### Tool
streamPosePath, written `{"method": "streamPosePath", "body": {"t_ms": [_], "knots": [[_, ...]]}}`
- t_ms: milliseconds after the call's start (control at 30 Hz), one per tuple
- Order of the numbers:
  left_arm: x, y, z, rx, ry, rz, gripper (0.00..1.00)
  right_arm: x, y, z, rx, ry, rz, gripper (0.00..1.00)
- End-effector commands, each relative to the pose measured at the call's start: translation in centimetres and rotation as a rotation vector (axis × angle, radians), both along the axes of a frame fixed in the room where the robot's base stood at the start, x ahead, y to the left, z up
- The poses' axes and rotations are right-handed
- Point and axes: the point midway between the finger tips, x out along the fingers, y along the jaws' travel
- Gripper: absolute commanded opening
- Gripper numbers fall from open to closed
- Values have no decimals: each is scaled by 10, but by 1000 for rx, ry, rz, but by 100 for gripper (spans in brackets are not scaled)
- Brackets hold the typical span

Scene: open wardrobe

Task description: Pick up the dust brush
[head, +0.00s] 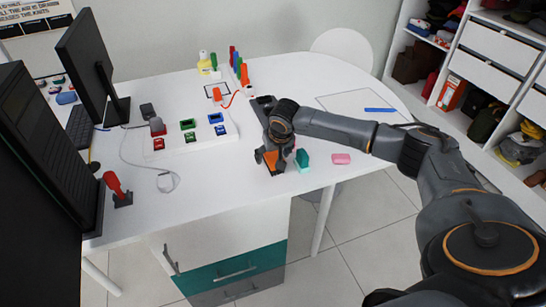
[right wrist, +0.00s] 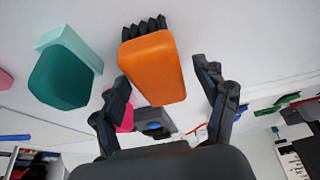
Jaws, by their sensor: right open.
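The dust brush, an orange block with black bristles, lies on the white table (head: 225,185). In the head view its orange part (head: 270,158) shows below my right gripper (head: 272,150), partly covered by it. In the right wrist view the brush (right wrist: 152,68) is between the two open fingers of the right gripper (right wrist: 163,82). A gap shows on the right side; the left finger is close to the orange edge, and I cannot tell whether it touches. My left gripper is not in view.
A teal block (head: 303,160) stands close beside the brush, and a pink eraser (head: 341,158) lies farther right. A white switch panel (head: 185,140) is on the left, with a monitor (head: 92,65) beyond.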

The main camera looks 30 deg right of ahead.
Motion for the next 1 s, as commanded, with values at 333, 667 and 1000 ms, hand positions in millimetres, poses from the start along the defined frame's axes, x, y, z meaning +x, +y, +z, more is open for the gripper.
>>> {"method": "streamPosePath", "body": {"t_ms": [333, 667, 1000], "knots": [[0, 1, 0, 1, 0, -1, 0, 0, 0, -1, 0, 0, 0, 74], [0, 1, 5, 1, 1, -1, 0, 0, 0, -4, 0, 1, 0, 74], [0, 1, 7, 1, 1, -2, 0, 0, 0, -6, 0, 0, 0, 74]]}}
